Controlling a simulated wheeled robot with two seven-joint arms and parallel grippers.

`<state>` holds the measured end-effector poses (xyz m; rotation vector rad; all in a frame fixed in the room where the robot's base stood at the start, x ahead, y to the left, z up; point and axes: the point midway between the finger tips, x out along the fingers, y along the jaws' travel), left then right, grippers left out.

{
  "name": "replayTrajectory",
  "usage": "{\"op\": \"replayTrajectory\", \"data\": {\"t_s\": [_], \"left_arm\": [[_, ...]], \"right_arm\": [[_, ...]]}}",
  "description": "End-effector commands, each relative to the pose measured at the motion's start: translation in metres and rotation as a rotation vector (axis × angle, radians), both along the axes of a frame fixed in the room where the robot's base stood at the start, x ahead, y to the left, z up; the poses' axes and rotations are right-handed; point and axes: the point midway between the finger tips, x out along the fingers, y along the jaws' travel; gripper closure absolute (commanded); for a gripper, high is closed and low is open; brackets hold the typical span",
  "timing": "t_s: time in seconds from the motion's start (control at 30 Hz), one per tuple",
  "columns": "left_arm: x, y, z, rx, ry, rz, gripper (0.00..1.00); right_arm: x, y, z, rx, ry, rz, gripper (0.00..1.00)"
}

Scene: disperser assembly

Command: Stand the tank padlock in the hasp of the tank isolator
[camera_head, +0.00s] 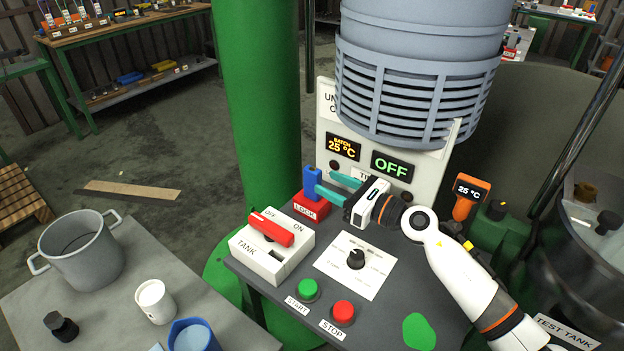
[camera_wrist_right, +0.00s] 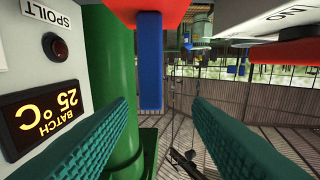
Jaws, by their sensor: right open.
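The blue tank padlock (camera_head: 309,184) stands upright in the red LOCK holder (camera_head: 311,206) on the grey panel. My right gripper (camera_head: 323,181) is open, its teal fingertips close to the padlock. In the right wrist view, the padlock (camera_wrist_right: 150,62) shows between the two separated fingers (camera_wrist_right: 160,103), with a gap visible on each side. The tank isolator (camera_head: 262,262) is a white box left of and nearer than the holder, marked TANK, OFF and ON, with a red handle (camera_head: 270,228). A dark slot (camera_head: 276,256) shows on its top; I cannot make out the hasp clearly. My left gripper is not in view.
A dial plate (camera_head: 340,278), green START button (camera_head: 308,290) and red STOP button (camera_head: 343,313) lie nearer on the panel. The upright display board (camera_head: 410,198) stands close behind my gripper. A thick green column (camera_head: 258,100) rises behind the isolator.

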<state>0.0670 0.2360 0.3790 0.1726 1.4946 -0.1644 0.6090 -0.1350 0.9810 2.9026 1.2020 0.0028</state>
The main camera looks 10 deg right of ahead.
Motion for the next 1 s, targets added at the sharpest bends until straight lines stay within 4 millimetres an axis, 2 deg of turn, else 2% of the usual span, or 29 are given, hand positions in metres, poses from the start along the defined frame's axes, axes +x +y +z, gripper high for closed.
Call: {"op": "replayTrajectory", "data": {"t_s": [0.23,0.37,0.53,0.8,0.87,1.0], "left_arm": [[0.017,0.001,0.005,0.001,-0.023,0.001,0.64],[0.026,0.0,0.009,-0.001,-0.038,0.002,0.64],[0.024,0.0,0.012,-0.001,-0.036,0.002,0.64],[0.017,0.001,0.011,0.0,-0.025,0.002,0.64],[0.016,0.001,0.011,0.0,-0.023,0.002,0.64],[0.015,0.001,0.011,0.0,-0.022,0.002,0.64]], "right_arm": [[0.015,0.013,0.0,0.001,0.001,0.0,0.55],[0.032,0.023,-0.001,0.004,0.002,0.0,0.55],[0.047,0.037,-0.002,0.001,-0.001,0.001,0.55],[0.049,0.04,-0.003,-0.001,0.0,0.001,0.55],[0.049,0.04,-0.003,-0.001,0.0,0.0,0.61],[0.049,0.04,-0.003,-0.001,0.001,0.0,0.84]]}}
